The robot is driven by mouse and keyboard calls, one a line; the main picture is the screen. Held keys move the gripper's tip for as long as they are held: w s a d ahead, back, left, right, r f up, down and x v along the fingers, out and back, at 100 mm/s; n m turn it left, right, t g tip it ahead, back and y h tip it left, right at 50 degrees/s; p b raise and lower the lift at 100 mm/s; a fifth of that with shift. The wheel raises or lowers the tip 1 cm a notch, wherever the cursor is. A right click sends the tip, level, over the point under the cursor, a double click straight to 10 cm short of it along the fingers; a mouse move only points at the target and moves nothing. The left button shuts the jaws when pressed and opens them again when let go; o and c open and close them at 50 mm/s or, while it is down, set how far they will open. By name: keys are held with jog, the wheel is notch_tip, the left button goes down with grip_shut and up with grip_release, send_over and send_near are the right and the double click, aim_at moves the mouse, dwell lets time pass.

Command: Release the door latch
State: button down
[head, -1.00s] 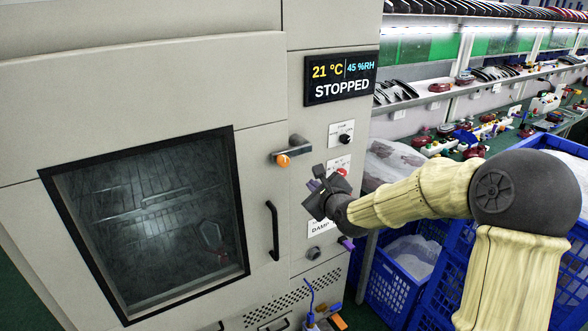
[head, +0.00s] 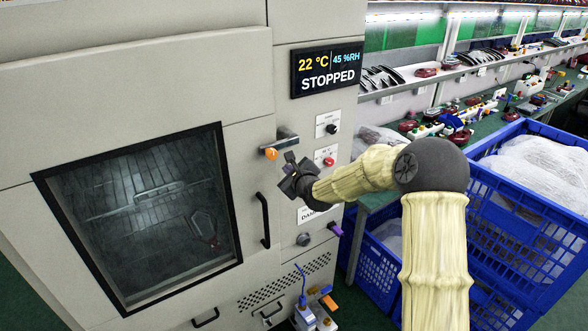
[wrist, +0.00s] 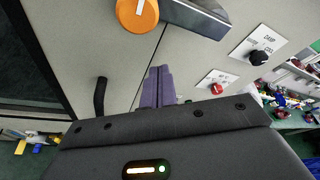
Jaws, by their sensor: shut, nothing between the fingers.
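The door latch (head: 282,144) is a grey metal lever with an orange round end, set across the seam at the door's right edge. In the wrist view the latch (wrist: 195,15) and its orange end (wrist: 137,14) with a white line show at the top. My gripper (head: 288,167) is just below the latch in the head view, apart from it. In the wrist view its purple fingers (wrist: 156,88) are together and empty, pointing up toward the latch. The chamber door (head: 250,150) is closed, with a dark window (head: 150,215).
A black vertical door handle (head: 264,220) is below the latch. Blue crates (head: 520,215) stand to the right of my arm.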

jog(key=a+r+p, duration=0.2)
jog(key=r+p, duration=0.1)
jog(key=shift+s+a, duration=0.15)
jog(key=shift+a+r, duration=0.15)
dwell(0.5)
